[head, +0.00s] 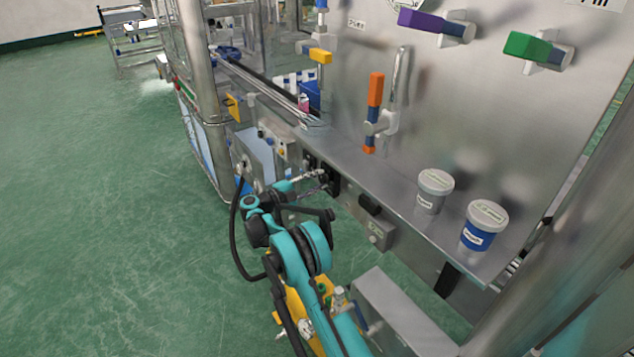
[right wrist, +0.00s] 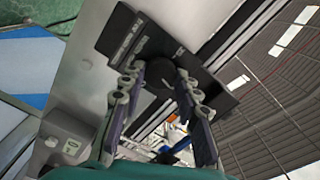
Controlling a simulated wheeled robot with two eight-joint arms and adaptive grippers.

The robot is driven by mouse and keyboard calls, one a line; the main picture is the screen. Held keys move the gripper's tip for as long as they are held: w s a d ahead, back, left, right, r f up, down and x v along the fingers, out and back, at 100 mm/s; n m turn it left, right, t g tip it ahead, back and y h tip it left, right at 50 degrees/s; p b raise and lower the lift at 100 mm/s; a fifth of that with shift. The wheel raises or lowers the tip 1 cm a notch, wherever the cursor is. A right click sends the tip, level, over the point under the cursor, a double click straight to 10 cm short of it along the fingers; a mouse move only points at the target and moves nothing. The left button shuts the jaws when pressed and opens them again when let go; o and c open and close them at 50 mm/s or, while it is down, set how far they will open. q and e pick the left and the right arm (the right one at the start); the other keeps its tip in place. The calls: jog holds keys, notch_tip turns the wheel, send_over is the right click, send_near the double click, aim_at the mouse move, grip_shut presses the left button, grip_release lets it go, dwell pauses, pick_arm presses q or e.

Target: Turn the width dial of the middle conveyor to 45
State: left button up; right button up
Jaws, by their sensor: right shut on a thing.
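The width dial is a black round knob (right wrist: 159,78) on a black plate (right wrist: 122,32) with small white markings, which I cannot read. In the head view the black plate (head: 331,182) sits on the front face of the steel machine, below the worktop edge. My right gripper (head: 322,182) reaches it from the left, and its fingertips are at the plate. In the right wrist view my right gripper (right wrist: 161,72) has one finger on each side of the knob, shut on it. The dial's setting cannot be told. My left gripper is not in view.
Above, the steel worktop (head: 400,205) carries a grey-labelled tub (head: 431,201) and a blue-labelled tub (head: 477,240). Orange (head: 375,90), purple (head: 420,20) and green (head: 526,46) handles are on the machine. A small grey box (head: 377,234) is on the front face. Green floor is free at left.

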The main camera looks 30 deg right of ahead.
jog(key=shift+m, duration=0.6)
jog(key=o, duration=1.2)
jog(key=shift+d, duration=0.1)
jog(key=shift+c, duration=0.2)
jog(key=a, duration=1.2)
jog(key=shift+s, duration=0.45)
